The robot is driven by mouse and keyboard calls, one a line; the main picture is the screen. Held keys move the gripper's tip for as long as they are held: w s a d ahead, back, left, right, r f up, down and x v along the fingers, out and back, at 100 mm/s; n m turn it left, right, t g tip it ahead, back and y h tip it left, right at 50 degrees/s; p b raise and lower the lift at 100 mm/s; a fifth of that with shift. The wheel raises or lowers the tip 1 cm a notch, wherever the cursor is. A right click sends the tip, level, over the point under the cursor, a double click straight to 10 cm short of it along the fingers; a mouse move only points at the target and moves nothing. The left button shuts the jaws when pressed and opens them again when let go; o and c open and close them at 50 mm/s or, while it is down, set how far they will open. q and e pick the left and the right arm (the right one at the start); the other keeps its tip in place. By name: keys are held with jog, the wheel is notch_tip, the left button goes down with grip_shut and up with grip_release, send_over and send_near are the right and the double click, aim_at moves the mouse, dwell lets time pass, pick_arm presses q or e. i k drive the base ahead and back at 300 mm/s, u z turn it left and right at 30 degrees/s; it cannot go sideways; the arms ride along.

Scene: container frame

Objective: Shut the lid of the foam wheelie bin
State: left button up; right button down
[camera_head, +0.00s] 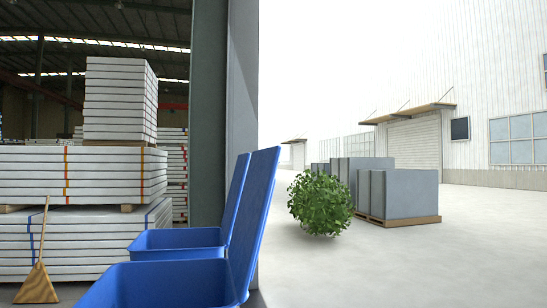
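Two blue wheelie bins stand one behind the other at the lower middle-left. The nearer blue bin (160,287) is cut off by the bottom edge. Its lid (258,210) stands up, open, leaning slightly to the right. The farther blue bin (175,239) also has its lid (236,188) raised, partly hidden behind the nearer lid. I see no label that tells which bin is the foam one. Neither of my grippers is in view.
A wooden broom (37,284) stands at the left before stacked white panels (75,175). A grey pillar (222,90) rises behind the bins. A round green bush (320,204) and grey blocks on a pallet (400,193) stand right. The floor (430,265) at lower right is clear.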

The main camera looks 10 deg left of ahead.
aim_at(261, 180)
jog(key=u, duration=0.2)
jog(key=i, duration=0.55)
jog(key=u, duration=0.65)
